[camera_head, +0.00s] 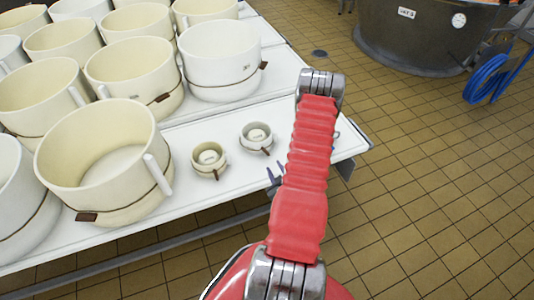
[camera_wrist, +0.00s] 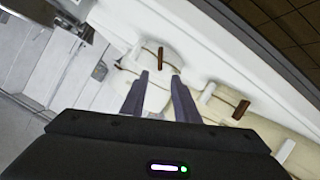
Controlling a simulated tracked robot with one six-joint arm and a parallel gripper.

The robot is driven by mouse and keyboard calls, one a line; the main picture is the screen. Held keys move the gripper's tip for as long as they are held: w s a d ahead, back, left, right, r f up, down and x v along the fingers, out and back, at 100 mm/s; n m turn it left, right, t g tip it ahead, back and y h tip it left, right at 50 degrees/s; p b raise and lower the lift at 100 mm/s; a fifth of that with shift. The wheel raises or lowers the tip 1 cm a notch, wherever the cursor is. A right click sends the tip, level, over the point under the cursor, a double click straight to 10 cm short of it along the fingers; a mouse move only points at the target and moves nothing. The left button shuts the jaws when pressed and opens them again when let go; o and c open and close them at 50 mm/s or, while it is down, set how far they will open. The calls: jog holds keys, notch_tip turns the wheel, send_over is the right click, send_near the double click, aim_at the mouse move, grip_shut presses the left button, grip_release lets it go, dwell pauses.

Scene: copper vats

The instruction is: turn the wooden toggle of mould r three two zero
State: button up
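Several cream moulds with brown wooden toggles stand on a white table. In the head view, a large mould (camera_head: 95,150) at the front has its toggle (camera_head: 86,217) low on its front. Two small moulds (camera_head: 209,158) (camera_head: 257,136) stand near my red arm. I cannot read which one is R320. In the wrist view, my gripper (camera_wrist: 158,79) is open, its two dark fingers apart with nothing gripped. One brown toggle (camera_wrist: 160,58) shows just beyond the fingertips, on a pale mould. Another toggle (camera_wrist: 241,109) shows to the right. My arm hides most of the gripper in the head view.
More large moulds (camera_head: 133,75) (camera_head: 220,60) crowd the table's left and back. The white tabletop (camera_head: 225,195) is bare at the front, with its edge under my arm. A dark vat (camera_head: 425,35) and a blue hose (camera_head: 485,78) stand on the tiled floor.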

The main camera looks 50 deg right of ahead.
aim_at(266, 153)
jog(key=x, duration=1.3)
jog(key=shift+w+d, duration=0.1)
grip_shut()
jog(key=shift+d, duration=0.15)
